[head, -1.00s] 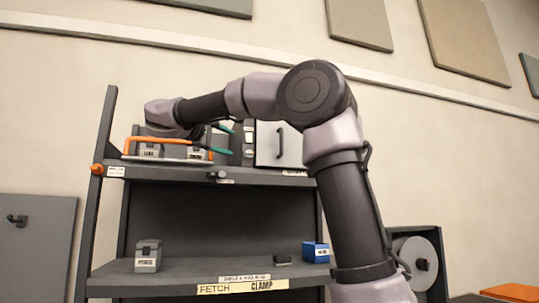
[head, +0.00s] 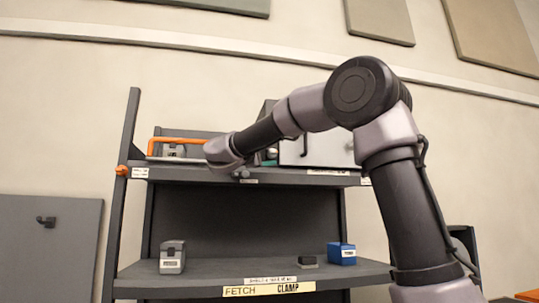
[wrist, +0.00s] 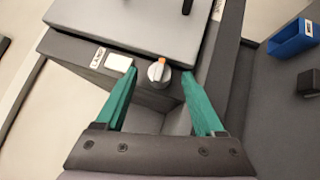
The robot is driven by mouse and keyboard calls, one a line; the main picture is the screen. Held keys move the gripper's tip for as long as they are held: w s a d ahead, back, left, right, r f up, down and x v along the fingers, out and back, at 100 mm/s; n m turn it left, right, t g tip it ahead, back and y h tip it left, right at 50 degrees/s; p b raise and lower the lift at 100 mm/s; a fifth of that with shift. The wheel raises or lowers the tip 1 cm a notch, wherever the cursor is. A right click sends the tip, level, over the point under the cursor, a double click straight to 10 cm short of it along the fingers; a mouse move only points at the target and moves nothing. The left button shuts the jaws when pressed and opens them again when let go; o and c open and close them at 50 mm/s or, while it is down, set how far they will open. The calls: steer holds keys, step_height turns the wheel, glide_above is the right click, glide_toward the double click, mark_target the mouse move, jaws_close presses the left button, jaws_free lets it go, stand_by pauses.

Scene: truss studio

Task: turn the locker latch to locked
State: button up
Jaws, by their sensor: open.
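The locker (head: 322,149) is a grey box with a black handle on the top right of the shelf rack. Its grey door (wrist: 140,22) fills the top of the wrist view. The latch (wrist: 158,73) is a pale round knob with an orange mark near its top edge, on the dark strip beside the door. My gripper (wrist: 160,72) is open and empty, with one green finger on each side of the knob in the picture. Contact is not visible, and I cannot tell the depth between fingertips and knob. In the head view my wrist largely hides the gripper.
A white plate (wrist: 118,62) and a small label sit left of the knob. An orange-handled tray (head: 180,140) stands left on the upper shelf. The lower shelf (head: 215,275) holds a grey bin (head: 172,257), a blue bin (head: 342,254) and a small dark block (head: 307,262), with clear space between.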

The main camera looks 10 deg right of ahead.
steer(key=shift+w+d, duration=0.2)
steer(key=shift+d, duration=0.05)
jaws_close()
steer(key=shift+r+m+g, duration=0.1)
steer(key=shift+m+g, duration=0.3)
jaws_free()
